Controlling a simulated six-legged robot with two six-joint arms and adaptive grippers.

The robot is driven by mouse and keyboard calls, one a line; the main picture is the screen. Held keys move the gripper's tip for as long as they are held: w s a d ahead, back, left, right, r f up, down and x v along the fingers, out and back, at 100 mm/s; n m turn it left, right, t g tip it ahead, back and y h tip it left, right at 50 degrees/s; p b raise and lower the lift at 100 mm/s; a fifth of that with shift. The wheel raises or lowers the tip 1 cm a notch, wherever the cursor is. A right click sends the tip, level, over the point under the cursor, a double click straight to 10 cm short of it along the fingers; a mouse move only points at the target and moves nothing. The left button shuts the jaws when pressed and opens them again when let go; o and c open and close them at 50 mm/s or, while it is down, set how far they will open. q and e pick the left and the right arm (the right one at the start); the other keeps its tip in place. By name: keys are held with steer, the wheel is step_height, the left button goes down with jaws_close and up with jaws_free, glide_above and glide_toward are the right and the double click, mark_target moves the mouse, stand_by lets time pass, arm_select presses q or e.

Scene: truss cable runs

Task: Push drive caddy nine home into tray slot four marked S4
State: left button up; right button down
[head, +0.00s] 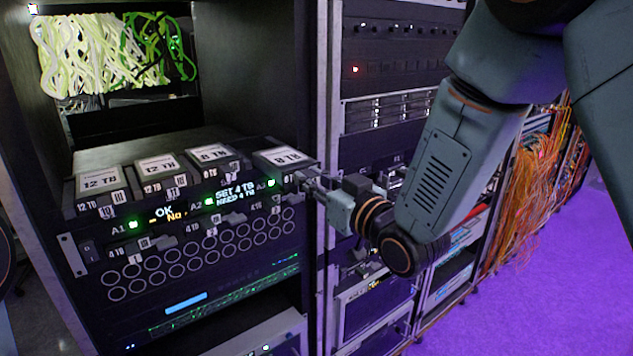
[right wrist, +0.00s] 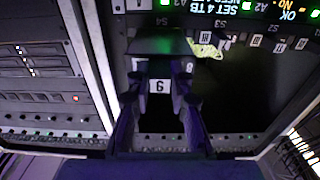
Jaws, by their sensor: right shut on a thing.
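In the right wrist view, drive caddy nine (right wrist: 160,86) shows a white label with a 9, between my right gripper's (right wrist: 158,100) fingers. The gripper is shut on its front end. The caddy lines up with the slot marked S4 (right wrist: 161,20); how deep it sits cannot be told. In the head view, my right gripper (head: 310,183) is at the right end of the drive tray (head: 75,255), by the rightmost block with an 8 TB label (head: 287,157). The gripper partly hides the front there. My left gripper is not in view.
Other labelled blocks (head: 157,165) stand in a row left of the 8 TB one. A lit display (head: 235,192) and green lights are on the tray front. A rack post (head: 322,100) and equipment rack (head: 390,60) stand close right. Orange cables (head: 535,200) hang farther right.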

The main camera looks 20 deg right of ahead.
mark_target(283, 162)
steer(key=shift+w+a, duration=0.15)
steer(key=shift+w, duration=0.2)
steer(key=shift+r, duration=0.1)
steer(key=shift+w+a, duration=0.15)
steer(key=shift+w, duration=0.05)
stand_by(0.5)
steer(key=shift+w+a, duration=0.1)
steer(key=shift+w, duration=0.25)
steer(key=shift+x, duration=0.95)
steer(key=shift+b+x, duration=0.3)
steer(key=shift+x, duration=2.7)
